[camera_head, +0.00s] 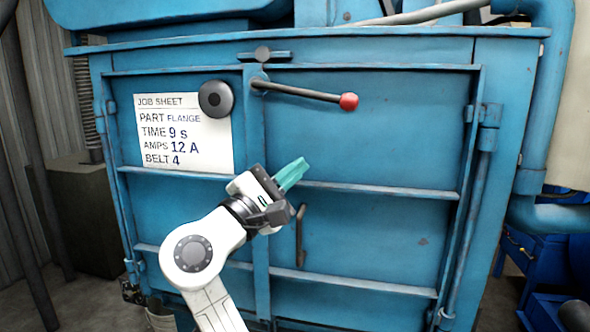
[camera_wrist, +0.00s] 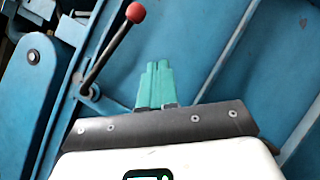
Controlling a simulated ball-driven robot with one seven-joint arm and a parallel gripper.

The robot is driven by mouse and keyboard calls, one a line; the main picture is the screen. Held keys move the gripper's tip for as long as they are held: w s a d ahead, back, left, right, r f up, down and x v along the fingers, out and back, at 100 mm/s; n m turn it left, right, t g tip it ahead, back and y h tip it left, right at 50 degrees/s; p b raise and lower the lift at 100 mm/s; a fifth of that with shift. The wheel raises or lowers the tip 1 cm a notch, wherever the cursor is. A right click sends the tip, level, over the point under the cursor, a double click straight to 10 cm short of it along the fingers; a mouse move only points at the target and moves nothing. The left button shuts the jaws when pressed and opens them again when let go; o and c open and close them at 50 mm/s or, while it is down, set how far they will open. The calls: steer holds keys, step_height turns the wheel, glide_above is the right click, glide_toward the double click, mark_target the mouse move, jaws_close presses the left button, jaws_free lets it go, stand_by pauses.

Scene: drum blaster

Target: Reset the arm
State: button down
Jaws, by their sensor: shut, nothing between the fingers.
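My gripper (camera_head: 293,172) has teal fingers and is shut and empty. In the head view it is raised in front of the blue cabinet doors (camera_head: 390,130), a little right of the middle seam and below the lever. In the wrist view the shut fingers (camera_wrist: 157,82) point up the picture toward the blue door panel. The lever (camera_head: 305,91) with a red knob (camera_head: 349,101) sits apart from the fingers. It also shows up and left of them in the wrist view (camera_wrist: 106,55).
A job sheet (camera_head: 185,150) is on the left door, with a round black knob (camera_head: 216,99) at its upper right corner. A vertical door handle (camera_head: 300,236) is below my gripper. Blue pipes (camera_head: 545,100) and blue bins (camera_head: 540,262) stand at the right.

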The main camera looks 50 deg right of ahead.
stand_by(0.4)
steer(key=s+f+m+t+y, duration=0.15)
steer(key=f+y, duration=0.25)
steer(key=f, duration=0.7)
steer(key=s+f+t+y, duration=0.2)
steer(key=f+t+y, duration=0.1)
steer(key=f, duration=0.8)
steer(key=s+f+t+y, duration=0.15)
steer(key=f+y, duration=0.25)
steer(key=f, duration=0.7)
steer(key=s+a+f+m+g+y, duration=0.2)
steer(key=s+a+f+m+y, duration=0.2)
steer(key=s+a+f+y, duration=0.6)
steer(key=s+a+f, duration=0.5)
steer(key=s+f, duration=0.2)
steer(key=f, duration=0.2)
steer(key=shift+s+m+g+y, duration=0.15)
steer(key=shift+m+g+y, duration=0.15)
steer(key=shift+m+g, duration=0.1)
steer(key=shift+a, duration=0.1)
